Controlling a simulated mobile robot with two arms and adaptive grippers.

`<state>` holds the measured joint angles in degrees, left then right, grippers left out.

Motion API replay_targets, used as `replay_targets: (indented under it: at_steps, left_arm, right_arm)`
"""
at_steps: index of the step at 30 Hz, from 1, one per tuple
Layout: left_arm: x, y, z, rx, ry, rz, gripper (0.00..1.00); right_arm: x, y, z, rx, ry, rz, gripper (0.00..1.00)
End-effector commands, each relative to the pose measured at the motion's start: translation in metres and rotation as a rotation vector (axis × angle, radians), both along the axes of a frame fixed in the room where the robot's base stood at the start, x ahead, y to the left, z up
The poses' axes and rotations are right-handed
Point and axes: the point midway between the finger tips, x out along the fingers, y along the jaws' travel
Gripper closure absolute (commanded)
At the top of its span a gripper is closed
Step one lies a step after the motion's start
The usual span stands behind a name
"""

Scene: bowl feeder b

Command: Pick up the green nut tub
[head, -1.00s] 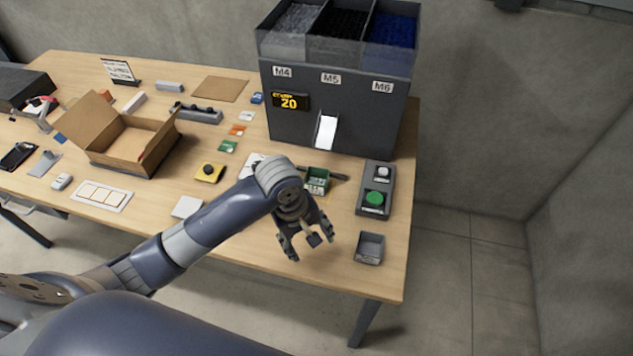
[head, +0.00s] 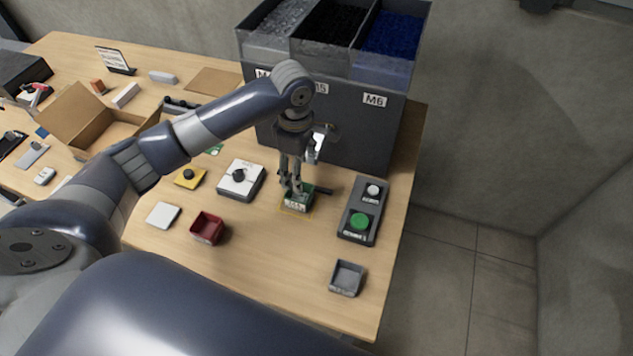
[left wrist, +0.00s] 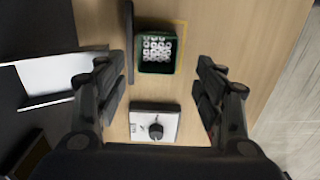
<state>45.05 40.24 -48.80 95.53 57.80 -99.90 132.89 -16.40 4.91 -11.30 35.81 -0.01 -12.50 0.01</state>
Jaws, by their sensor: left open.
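The green nut tub (head: 302,203) stands upright on the table inside a thin yellow outline, in front of the hopper machine. In the left wrist view the tub (left wrist: 157,68) is seen from above, full of pale nuts. My left gripper (head: 291,190) points down at the tub, its fingers partly covering it in the head view. In the left wrist view the gripper (left wrist: 153,78) is open and empty, its fingers spread wider than the tub. I cannot tell whether the fingertips touch it. My right gripper is not in view.
A dark bar (head: 325,191) lies close beside the tub. A white box with a black knob (head: 240,179) is to its left, and a button box (head: 362,212) to its right. A red tub (head: 207,229) and a grey tub (head: 347,278) stand nearer. The hopper machine (head: 370,135) rises behind.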

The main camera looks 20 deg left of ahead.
Motion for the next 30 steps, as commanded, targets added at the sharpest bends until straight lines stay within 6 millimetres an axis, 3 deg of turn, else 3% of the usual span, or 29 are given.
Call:
replay_targets:
  at_steps: [5, 12, 17, 20, 27, 30]
  left_arm:
    - [-0.001, 0.002, -0.009, 0.004, 0.006, 0.011, 0.37]
    - [0.0, 0.002, -0.046, 0.003, 0.005, 0.011, 0.37]
    - [0.0, 0.002, -0.057, 0.002, 0.003, 0.009, 0.37]
    - [0.0, 0.004, -0.066, 0.003, 0.005, 0.009, 0.37]
    - [0.001, 0.008, -0.1, 0.003, 0.004, 0.009, 0.37]
    - [0.001, 0.008, -0.106, 0.002, 0.001, 0.008, 0.37]
  right_arm:
    - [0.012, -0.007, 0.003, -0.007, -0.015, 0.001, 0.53]
    - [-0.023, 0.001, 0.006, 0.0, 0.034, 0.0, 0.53]
    - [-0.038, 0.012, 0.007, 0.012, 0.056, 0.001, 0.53]
    - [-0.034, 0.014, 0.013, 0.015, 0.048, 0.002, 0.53]
    - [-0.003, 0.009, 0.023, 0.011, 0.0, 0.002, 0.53]
    - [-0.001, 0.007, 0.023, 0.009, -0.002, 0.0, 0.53]
